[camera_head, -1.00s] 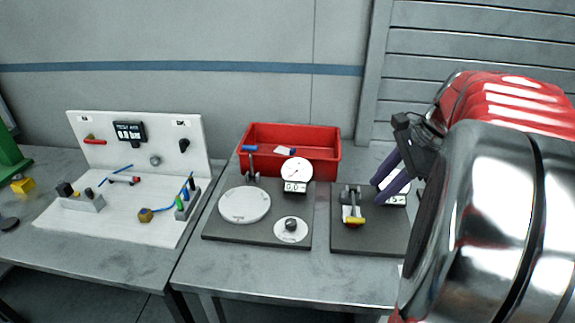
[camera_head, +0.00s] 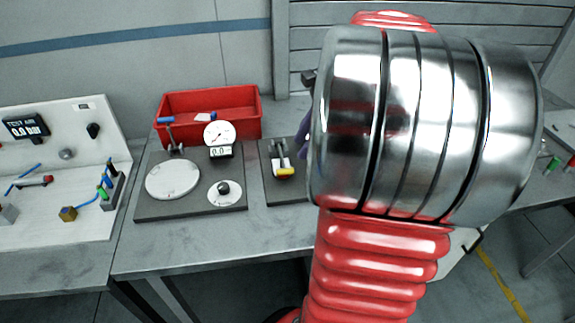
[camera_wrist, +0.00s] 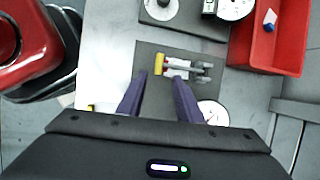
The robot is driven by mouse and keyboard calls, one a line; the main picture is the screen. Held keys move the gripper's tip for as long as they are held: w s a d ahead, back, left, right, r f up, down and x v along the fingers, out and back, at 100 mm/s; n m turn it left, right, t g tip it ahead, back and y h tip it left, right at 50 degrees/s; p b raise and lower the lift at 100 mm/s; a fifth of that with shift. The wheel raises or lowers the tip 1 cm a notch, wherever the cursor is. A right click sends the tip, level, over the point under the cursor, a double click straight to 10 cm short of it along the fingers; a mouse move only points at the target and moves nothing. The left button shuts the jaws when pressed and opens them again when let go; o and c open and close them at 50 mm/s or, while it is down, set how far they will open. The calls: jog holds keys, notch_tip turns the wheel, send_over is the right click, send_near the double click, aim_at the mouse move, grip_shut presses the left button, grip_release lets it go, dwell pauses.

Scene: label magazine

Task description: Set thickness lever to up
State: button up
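The lever with a yellow handle (camera_head: 285,171) sits on a dark board (camera_head: 268,184). Its handle lies low toward the table's front edge, away from its grey bracket. In the wrist view the yellow handle (camera_wrist: 159,63) is just beyond my fingertips, with the bracket to its right. My gripper (camera_wrist: 160,79) has its two purple fingers apart, with nothing between them; the handle appears apart from them. In the head view my arm hides most of the gripper and the board's right part. A dial gauge (camera_wrist: 213,113) is partly covered by my gripper in the wrist view.
To the left, another dark board (camera_head: 148,208) holds a round white plate (camera_head: 172,180), a knob (camera_head: 224,189), a dial gauge (camera_head: 219,133) and a blue-handled lever (camera_head: 167,120) standing up. A red bin (camera_head: 245,101) is behind. A white panel station (camera_head: 70,215) stands farther left.

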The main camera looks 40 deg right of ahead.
aim_at(288, 170)
jog(key=x, duration=0.9)
jog(key=shift+w+a+f, duration=0.1)
jog(key=shift+f, duration=0.2)
jog(key=shift+c, duration=0.5)
grip_shut()
jog(key=shift+r, duration=0.1)
jog(key=shift+a, duration=0.1)
jog(key=shift+w, duration=0.1)
